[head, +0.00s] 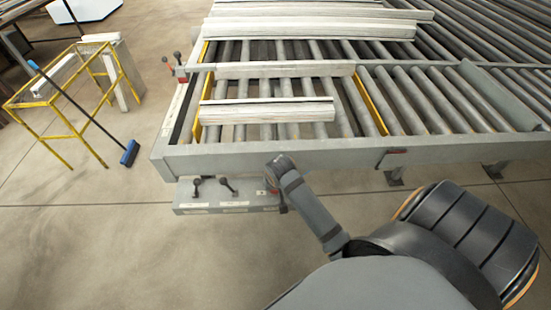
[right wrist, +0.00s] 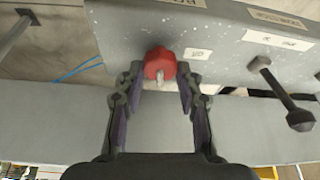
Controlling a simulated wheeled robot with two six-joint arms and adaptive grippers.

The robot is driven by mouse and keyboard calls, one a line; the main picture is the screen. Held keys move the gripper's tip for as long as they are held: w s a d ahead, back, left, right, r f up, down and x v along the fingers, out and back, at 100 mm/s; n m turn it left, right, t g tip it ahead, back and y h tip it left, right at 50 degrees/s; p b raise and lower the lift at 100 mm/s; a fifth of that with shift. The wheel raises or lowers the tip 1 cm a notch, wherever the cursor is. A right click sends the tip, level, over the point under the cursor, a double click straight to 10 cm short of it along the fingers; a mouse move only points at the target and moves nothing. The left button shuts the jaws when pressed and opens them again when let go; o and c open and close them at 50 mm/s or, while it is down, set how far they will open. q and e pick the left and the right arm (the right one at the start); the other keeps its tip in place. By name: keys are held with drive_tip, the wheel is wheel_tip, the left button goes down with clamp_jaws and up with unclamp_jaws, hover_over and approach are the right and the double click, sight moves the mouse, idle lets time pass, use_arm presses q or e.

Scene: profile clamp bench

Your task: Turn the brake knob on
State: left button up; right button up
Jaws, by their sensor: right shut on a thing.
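The red brake knob (right wrist: 160,62) sits on the grey control panel (right wrist: 215,25) at the front of the roller bench. A pale pointer on the knob points toward my wrist. My right gripper (right wrist: 159,77) is shut on the knob, with one finger on either side of it. In the head view my right arm reaches the right end of the panel (head: 225,209), and the gripper (head: 277,195) mostly hides the knob there. My left gripper is not in view.
Black-knobbed levers stand on the panel beside the knob; one lever (right wrist: 285,95) is close on the right in the wrist view. Pale profiles (head: 265,111) lie on the rollers above. A yellow stand (head: 75,135) and blue broom (head: 129,153) are at left. Floor before the panel is clear.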

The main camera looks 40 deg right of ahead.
drive_tip(key=shift+m+h+p, duration=0.3)
drive_tip(key=shift+m+p, duration=0.4)
drive_tip(key=o, duration=1.1)
drive_tip(key=shift+o, duration=0.2)
drive_tip(key=shift+r, duration=0.1)
drive_tip(key=v, duration=1.1)
drive_tip(key=shift+r, duration=0.4)
drive_tip(key=shift+s+a, duration=0.1)
